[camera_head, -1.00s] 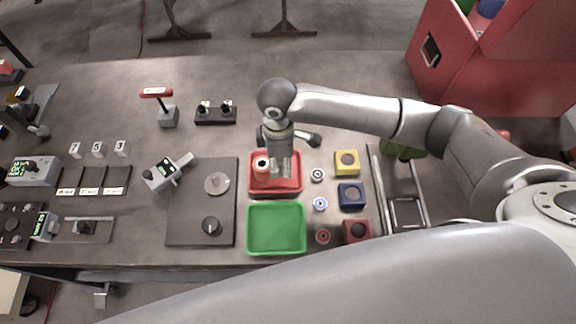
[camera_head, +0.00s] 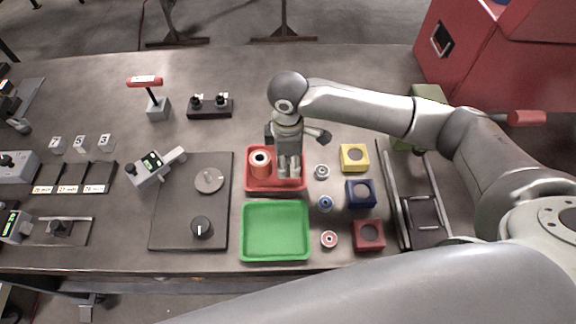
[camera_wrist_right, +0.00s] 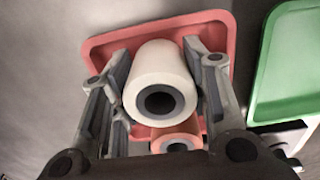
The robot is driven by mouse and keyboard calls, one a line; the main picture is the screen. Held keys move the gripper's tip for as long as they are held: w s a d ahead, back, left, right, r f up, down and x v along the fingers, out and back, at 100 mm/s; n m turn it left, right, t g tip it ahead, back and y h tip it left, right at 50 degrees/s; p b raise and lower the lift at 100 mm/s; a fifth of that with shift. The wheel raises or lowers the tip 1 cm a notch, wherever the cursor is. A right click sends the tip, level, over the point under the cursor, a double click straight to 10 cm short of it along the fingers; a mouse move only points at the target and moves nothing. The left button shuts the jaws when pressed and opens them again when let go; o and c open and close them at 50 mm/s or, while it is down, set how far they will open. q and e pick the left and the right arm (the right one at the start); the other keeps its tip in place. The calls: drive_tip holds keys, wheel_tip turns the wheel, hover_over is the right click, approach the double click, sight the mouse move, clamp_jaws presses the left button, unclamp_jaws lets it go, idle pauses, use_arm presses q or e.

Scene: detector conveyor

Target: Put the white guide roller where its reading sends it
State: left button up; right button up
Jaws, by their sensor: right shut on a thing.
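My right gripper (camera_head: 289,172) points down over the red tray (camera_head: 259,190). In the right wrist view, its two fingers (camera_wrist_right: 160,95) are closed around the white guide roller (camera_wrist_right: 160,62), with the roller's dark bore facing the camera. In the head view I cannot make the roller out clearly between the fingers. Whether the white roller touches the tray floor, I cannot tell. My left gripper is out of view.
A green tray (camera_head: 275,229) lies in front of the red one, empty. A detector with a green display (camera_head: 152,165) stands left, by a dark plate with a disc (camera_head: 209,180) and a knob (camera_head: 201,227). Small rollers and yellow, blue and red blocks (camera_head: 354,157) stand right.

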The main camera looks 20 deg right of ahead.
idle(0.3)
drive_tip(key=shift+f, duration=0.15)
drive_tip(key=o, duration=1.2)
wheel_tip(320, 180, up, 12)
drive_tip(key=b, duration=0.2)
drive_tip(key=shift+s, duration=0.15)
